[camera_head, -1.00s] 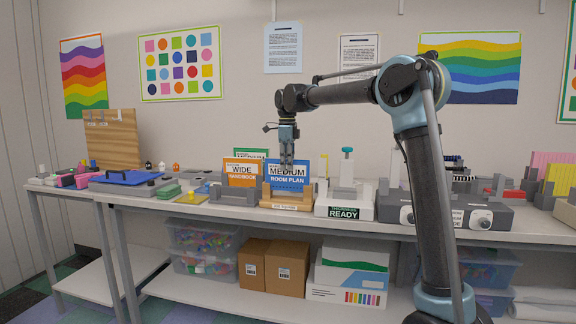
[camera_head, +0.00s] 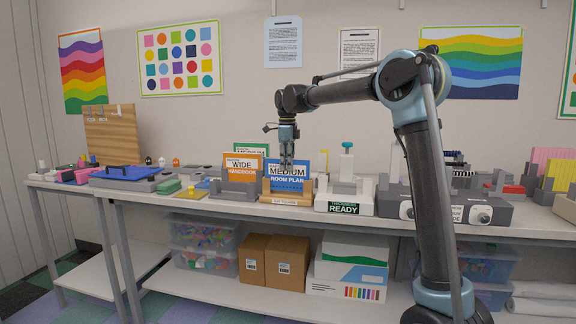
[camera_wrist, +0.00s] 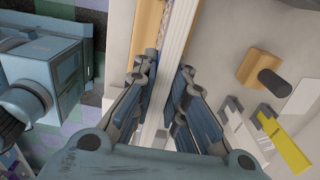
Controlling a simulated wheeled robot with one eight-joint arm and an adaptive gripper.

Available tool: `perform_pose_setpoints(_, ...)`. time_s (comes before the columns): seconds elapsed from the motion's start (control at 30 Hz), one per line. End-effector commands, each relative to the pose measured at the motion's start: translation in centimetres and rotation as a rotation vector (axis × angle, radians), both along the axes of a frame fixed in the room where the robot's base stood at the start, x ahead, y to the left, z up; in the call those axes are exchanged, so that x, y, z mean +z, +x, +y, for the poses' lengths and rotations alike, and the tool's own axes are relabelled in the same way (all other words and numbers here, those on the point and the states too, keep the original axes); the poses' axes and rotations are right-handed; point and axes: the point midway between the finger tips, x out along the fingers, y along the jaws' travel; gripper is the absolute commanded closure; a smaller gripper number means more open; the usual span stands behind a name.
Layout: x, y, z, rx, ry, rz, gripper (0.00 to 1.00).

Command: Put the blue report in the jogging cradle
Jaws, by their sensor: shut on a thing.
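The blue report (camera_head: 289,171), marked "MEDIUM ROOM PLAN", stands upright within a light wooden cradle (camera_head: 288,201) with a small label too small to read. Its lower part is behind the cradle's front. My gripper (camera_head: 287,167) comes straight down from above and is shut on the report's top edge. In the wrist view my gripper's fingers (camera_wrist: 165,95) press on both sides of the report (camera_wrist: 176,40), whose white page edges show between them. I cannot tell whether the report's bottom touches the cradle's base.
An orange "WIDE HANDBOOK" (camera_head: 241,167) stands in a grey holder (camera_head: 233,195) close on the left. A white box marked "READY" (camera_head: 343,203) stands close on the right. A grey unit with knobs (camera_head: 480,212) is further right. Posters hang on the wall behind.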

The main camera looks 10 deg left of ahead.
Motion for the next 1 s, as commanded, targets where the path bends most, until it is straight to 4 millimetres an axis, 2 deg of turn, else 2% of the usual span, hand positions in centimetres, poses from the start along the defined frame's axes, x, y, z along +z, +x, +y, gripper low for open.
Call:
perform_pose_setpoints(0.9,-1.8,0.0,0.0,0.000,0.000,0.000,1.00)
perform_pose_setpoints(0.93,-1.8,0.0,0.0,0.000,0.000,0.000,0.83)
perform_pose_setpoints(1.0,-1.8,0.0,0.0,0.000,0.000,0.000,0.67)
